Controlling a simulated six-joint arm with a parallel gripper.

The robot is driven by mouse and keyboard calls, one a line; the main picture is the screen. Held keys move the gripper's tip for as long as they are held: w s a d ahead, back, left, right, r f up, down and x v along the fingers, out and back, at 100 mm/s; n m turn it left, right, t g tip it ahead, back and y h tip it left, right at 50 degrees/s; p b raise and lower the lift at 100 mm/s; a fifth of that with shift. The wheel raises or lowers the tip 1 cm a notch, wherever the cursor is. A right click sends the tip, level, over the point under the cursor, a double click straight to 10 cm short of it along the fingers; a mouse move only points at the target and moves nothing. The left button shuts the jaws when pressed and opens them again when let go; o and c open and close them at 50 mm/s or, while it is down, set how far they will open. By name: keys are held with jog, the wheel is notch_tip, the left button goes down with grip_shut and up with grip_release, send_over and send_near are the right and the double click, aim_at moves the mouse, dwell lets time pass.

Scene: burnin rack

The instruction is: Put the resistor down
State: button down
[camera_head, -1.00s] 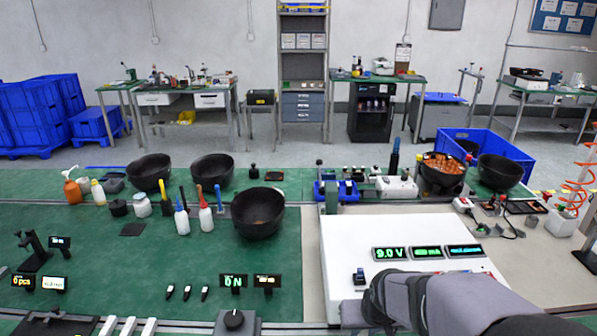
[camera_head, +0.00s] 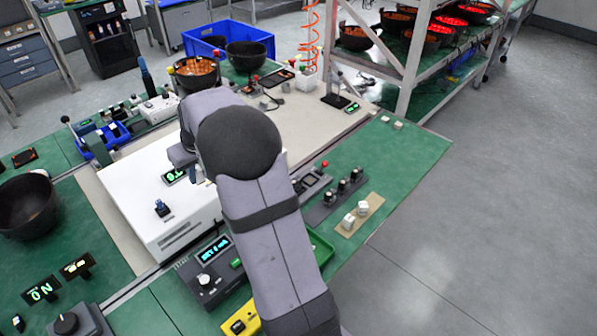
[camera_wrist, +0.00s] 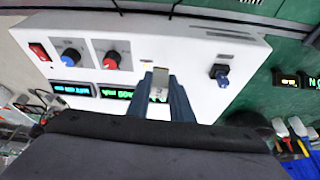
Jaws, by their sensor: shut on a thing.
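My gripper (camera_wrist: 166,97) shows at the bottom middle of the wrist view, with dark blue fingers pointing at a white instrument box (camera_wrist: 190,55). It is shut on a small pale piece (camera_wrist: 160,82), which I take to be the resistor; its markings are too small to read. The gap between this piece and the box's surface cannot be judged.
A green tray (camera_head: 321,252) lies partly behind my arm. A bowl of orange parts (camera_head: 196,72) stands behind the box.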

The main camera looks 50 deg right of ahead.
jog(key=shift+m, duration=0.7)
jog(key=d, duration=0.6)
jog(key=w+d, duration=0.1)
jog(key=d, duration=1.2)
jog(key=shift+w+d, duration=0.1)
jog(key=shift+w, duration=0.2)
jog(key=s+d+f+m+h+b, duration=0.1)
jog(key=s+d+f+m, duration=0.15)
jog(key=d, duration=0.35)
jog(key=s+d+f+m+h+b, duration=0.1)
jog(key=s+d+f, duration=0.1)
jog(key=s+d, duration=0.35)
jog(key=m+g+b, duration=0.1)
jog(key=m, duration=0.2)
send_over(328, 168)
jog(key=s+a, duration=0.1)
jog(key=f, duration=0.2)
jog(key=shift+h, duration=0.4)
jog(key=shift+s+a+f+p, duration=0.1)
jog(key=shift+f+p, duration=0.4)
jog(key=shift+f, duration=1.9)
jog(key=shift+s+f+p, duration=0.1)
jog(key=shift+f+p, duration=0.35)
jog(key=shift+f, duration=1.9)
jog(key=shift+f, duration=0.25)
jog(key=c, duration=1.6)
grip_release()
